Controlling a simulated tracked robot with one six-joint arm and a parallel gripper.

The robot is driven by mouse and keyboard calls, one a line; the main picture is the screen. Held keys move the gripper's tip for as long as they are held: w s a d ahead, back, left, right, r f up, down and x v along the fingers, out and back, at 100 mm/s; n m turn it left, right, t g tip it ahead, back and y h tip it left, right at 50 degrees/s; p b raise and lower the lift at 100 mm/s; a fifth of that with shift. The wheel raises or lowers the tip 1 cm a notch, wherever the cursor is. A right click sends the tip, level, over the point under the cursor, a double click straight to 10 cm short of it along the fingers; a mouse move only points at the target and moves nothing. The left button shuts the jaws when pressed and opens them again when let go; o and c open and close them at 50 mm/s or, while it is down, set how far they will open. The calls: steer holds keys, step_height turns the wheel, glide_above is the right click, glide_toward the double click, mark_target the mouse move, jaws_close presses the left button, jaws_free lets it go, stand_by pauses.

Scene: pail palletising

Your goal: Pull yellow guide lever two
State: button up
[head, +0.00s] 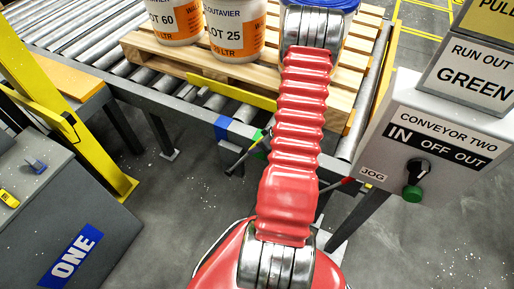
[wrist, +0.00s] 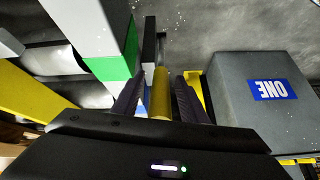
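The yellow lever handle (wrist: 160,95) stands between the two dark fingers of my gripper (wrist: 158,98) in the wrist view. A narrow gap shows beside the handle, so the fingers are around it and look open. Its lower end is hidden behind my gripper's body. I cannot read a number on this lever. A yellow guide bar (head: 233,92) runs along the conveyor's near side, below the pallet.
Pails (head: 233,30) stand on a wooden pallet (head: 150,45) on the roller conveyor (head: 80,45). The CONVEYOR TWO box (head: 432,150) with its knob is right of my arm. A grey cabinet marked ONE (head: 90,205) is at left.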

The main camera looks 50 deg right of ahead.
steer(key=v, duration=1.3)
steer(key=shift+s+r, duration=0.15)
steer(key=shift+r, duration=0.15)
steer(key=shift+d, duration=0.1)
stand_by(0.4)
